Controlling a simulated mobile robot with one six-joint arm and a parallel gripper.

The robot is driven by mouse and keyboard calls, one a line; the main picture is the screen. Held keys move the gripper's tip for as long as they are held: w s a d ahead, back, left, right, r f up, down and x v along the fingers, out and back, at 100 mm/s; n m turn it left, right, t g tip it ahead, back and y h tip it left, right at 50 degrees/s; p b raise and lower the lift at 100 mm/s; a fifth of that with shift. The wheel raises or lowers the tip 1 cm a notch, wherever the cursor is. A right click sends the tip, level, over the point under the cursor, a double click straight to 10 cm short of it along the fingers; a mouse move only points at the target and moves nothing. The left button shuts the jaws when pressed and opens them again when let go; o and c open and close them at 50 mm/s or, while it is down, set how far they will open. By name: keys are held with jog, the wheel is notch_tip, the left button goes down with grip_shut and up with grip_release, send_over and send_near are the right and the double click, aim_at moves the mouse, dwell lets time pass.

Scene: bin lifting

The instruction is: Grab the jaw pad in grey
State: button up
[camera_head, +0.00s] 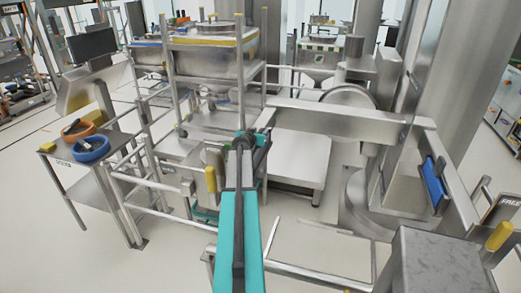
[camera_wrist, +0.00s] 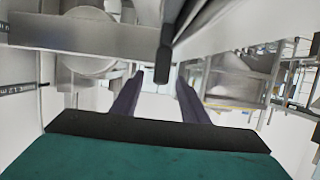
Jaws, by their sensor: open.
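My gripper (camera_wrist: 160,78) shows in the wrist view as two dark fingers standing apart, with nothing held between them. A short dark cylinder (camera_wrist: 163,62) shows between and beyond the fingertips; I cannot tell what it belongs to. In the head view my teal arm reaches from the bottom centre towards the steel bin lifter, and its fingertips cannot be made out. I cannot single out a grey jaw pad for sure in either view. Grey steel lifter beams (camera_head: 335,116) run across the head view, right of and beyond my arm's end.
A steel bin (camera_head: 215,62) stands in a frame behind my arm. A side table (camera_head: 75,172) at left holds an orange bowl (camera_head: 78,132) and a blue bowl (camera_head: 90,149). Rails (camera_head: 150,185) lie left of my arm. A column (camera_head: 455,70) stands right. Open floor shows at lower left.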

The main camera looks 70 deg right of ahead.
dwell(0.4)
grip_shut()
dwell(1.3)
